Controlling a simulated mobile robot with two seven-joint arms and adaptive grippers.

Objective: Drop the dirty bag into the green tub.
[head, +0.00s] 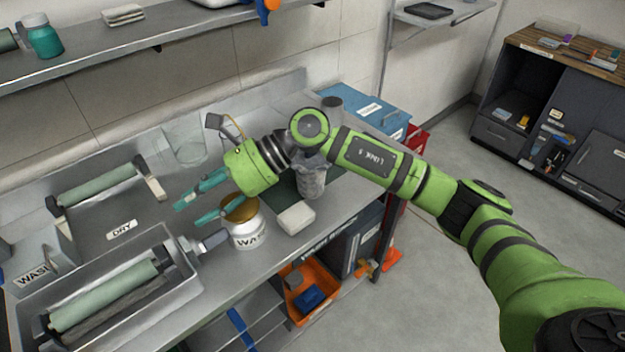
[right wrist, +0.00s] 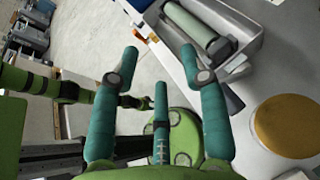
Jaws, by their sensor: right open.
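A grey, crumpled, bag-like bundle (head: 312,180) stands upright on the bench, partly hidden behind my right arm. It may be the dirty bag; I cannot read any mark on it. I cannot make out a green tub in either view. My right gripper (head: 188,213) has its teal fingers spread and empty. It hangs over the bench, left of the bundle, above and beside a white pot (head: 249,232) with a tan lid. In the right wrist view the gripper (right wrist: 160,65) is also open with nothing between its fingers. My left gripper is not in view.
Roller trays (head: 190,272) fill the bench's left part. A white block (head: 296,218) lies right of the pot. A clear beaker (head: 185,141) stands at the back. A blue box (head: 368,113) is beyond the bench's right end. An orange bin (head: 306,298) sits below. Floor at right is clear.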

